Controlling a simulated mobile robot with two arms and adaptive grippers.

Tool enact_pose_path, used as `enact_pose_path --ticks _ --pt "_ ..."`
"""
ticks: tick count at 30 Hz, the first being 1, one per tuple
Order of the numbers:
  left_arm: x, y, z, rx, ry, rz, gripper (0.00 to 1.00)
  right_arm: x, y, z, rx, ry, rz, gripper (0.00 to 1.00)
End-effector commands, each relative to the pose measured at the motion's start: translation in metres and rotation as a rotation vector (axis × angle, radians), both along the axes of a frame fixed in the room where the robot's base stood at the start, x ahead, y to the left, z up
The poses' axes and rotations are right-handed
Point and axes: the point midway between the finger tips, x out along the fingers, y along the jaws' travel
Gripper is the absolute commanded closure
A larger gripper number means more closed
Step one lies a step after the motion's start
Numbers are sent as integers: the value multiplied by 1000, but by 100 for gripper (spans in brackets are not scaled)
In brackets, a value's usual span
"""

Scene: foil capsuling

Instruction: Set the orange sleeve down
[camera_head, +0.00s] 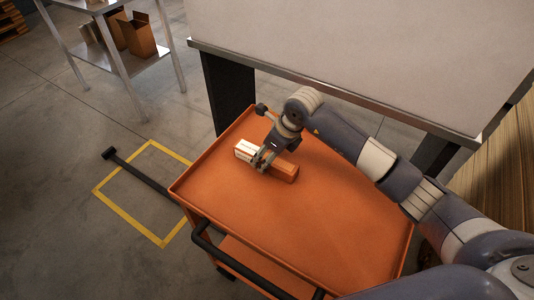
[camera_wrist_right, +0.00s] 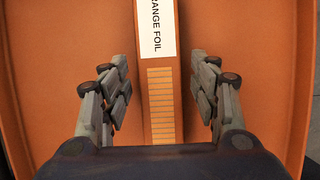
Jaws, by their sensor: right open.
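The orange sleeve (camera_head: 284,171) is a long box with a white label reading "...RANGE FOIL". It lies on the orange cart top (camera_head: 330,225). In the right wrist view the sleeve (camera_wrist_right: 160,85) runs up the middle of the picture, between my fingers. My right gripper (camera_head: 263,159) is over the sleeve in the head view. In the wrist view my right gripper (camera_wrist_right: 160,95) is open, with a gap on each side of the sleeve. The gripper hides part of the sleeve in the head view. My left gripper is not in view.
The cart has a raised rim and a dark handle (camera_head: 235,265) at its front left. A metal shelf (camera_head: 110,50) with cardboard boxes is at the upper left. Most of the cart top is clear.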

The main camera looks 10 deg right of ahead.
Motion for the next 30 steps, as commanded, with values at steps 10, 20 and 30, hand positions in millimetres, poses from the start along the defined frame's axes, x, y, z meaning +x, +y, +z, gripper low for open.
enact_pose_path --ticks 10,20,30 --pt "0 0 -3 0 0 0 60 -10 -12 42 -1 -6 -1 44" --pt "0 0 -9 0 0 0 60 -28 -29 100 -1 -2 0 44" --pt "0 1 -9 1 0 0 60 -33 -32 114 0 1 -1 44"
